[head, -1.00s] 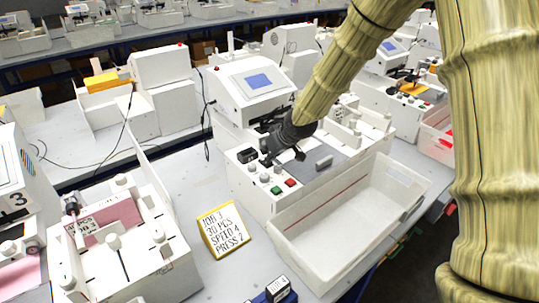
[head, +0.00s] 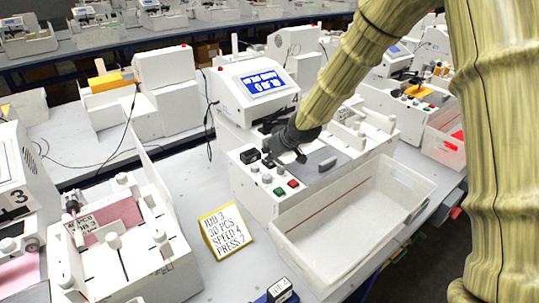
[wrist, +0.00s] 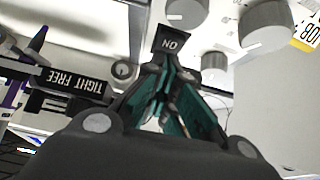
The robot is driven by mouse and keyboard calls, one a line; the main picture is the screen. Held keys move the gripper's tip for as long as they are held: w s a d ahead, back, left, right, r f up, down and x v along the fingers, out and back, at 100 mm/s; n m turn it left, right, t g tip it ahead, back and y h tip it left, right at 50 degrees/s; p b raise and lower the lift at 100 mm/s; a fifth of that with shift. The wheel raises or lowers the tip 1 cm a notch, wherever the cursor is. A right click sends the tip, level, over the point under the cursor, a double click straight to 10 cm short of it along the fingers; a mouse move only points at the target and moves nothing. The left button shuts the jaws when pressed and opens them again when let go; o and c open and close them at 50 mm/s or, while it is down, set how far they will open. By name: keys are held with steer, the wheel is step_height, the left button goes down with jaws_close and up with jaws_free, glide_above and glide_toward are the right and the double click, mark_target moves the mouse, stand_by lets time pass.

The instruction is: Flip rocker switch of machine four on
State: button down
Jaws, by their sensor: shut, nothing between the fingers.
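Machine four (head: 262,196) is a white pen plotter, with a "4" partly showing beside my arm. Its screen (head: 264,84) is lit blue with white text and digits. The black rocker switch (wrist: 170,42), marked ON, shows in the wrist view right at my fingertips. In the head view, the black rocker switch (head: 249,156) is at the left of the front panel. My gripper (wrist: 165,72) is shut and empty, its tips touching or almost touching the switch's edge. In the head view, my dark gripper (head: 272,158) is over the panel, its tips hard to make out.
Grey knobs (head: 267,178) and green and red buttons (head: 293,183) sit beside the switch. A black TIGHT FREE label (wrist: 72,84) is left of my gripper. A white bin (head: 350,215) stands in front, and a yellow job card (head: 226,232) at left. Machine three (head: 18,197) is further left.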

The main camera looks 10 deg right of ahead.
mark_target(272, 164)
stand_by(0.3)
steer(key=r+p, duration=0.2)
steer(key=r, duration=0.1)
steer(key=r+p, duration=0.1)
steer(key=shift+s+d+r, duration=0.1)
steer(key=shift+s+r, duration=0.05)
steer(key=shift+s, duration=0.1)
steer(key=shift+s+d, duration=0.15)
steer(key=shift+s, duration=0.15)
steer(key=s+f+b+v, duration=0.1)
steer(key=b+v, duration=0.1)
steer(key=v, duration=0.7)
steer(key=shift+s+d+f+b, duration=0.15)
steer(key=shift+s+d+b, duration=0.1)
steer(key=shift+s+b, duration=0.1)
